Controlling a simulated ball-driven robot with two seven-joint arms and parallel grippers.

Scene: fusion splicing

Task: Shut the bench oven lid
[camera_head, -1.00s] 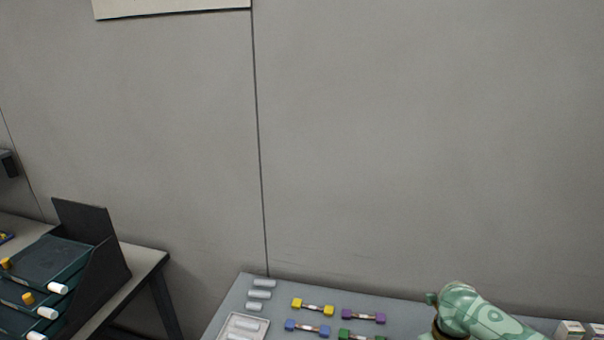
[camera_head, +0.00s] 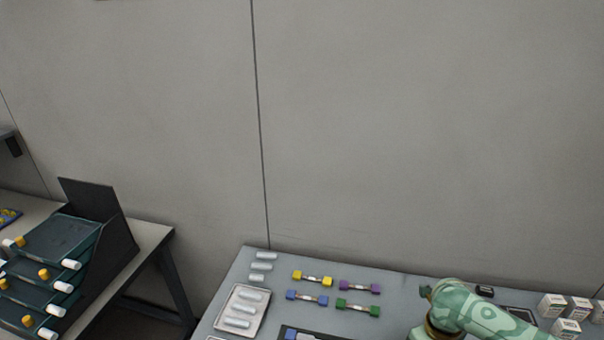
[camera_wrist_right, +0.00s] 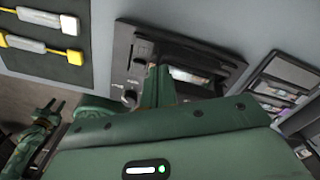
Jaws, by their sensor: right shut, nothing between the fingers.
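In the head view, only my right arm shows.
A grey bench holds yellow (camera_head: 312,278), purple (camera_head: 359,287), blue (camera_head: 307,297) and green (camera_head: 358,307) ended pieces, a tray (camera_head: 262,294) of pale cylinders and white boxes (camera_head: 552,306). A dark tiered rack (camera_head: 120,235) stands on the left table.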

